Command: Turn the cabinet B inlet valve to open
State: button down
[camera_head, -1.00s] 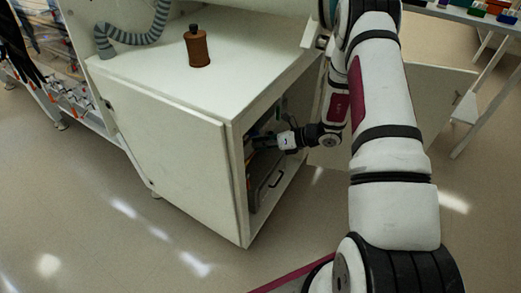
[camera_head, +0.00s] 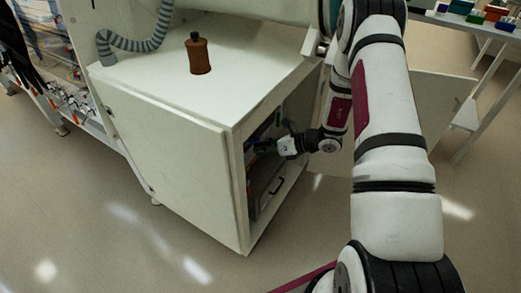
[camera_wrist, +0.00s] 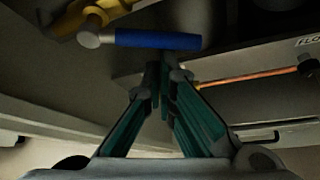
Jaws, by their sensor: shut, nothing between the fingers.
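In the wrist view a valve with a blue lever (camera_wrist: 158,40) shows near the top, with a silver pivot and a yellow body (camera_wrist: 92,14). The lever lies crosswise in the picture, its free end to the right. My gripper (camera_wrist: 162,72) is shut and empty, its fingertips just below the lever's middle in the picture; I cannot tell whether they touch it. In the head view my gripper (camera_head: 261,146) reaches into the open cabinet under the white top (camera_head: 255,75); the valve is hard to make out there.
A copper-coloured pipe (camera_wrist: 248,78) and a label reading "FLO" (camera_wrist: 309,40) are at right in the wrist view. An open cabinet door (camera_head: 435,95) stands behind my arm. A brown bottle (camera_head: 199,57) and a grey striped hose (camera_head: 140,45) are on top. The floor in front is clear.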

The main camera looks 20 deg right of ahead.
jog(key=shift+w+d+r, duration=0.1)
jog(key=shift+r, duration=0.05)
jog(key=shift+w+d+r+n+t+h, duration=0.15)
jog(key=shift+d+r+n+h, duration=0.1)
jog(key=shift+r, duration=0.25)
jog(key=shift+w+d+r+n+t+h, duration=0.15)
jog(key=shift+d+r+n+h, duration=0.1)
jog(key=shift+r, duration=0.25)
jog(key=shift+f, duration=0.1)
dwell(0.3)
jog(key=s+d+r, duration=0.1)
jog(key=s+d, duration=0.4)
jog(key=s, duration=0.2)
jog(key=shift+s+d+r, duration=0.2)
jog(key=shift+s, duration=0.1)
dwell(0.5)
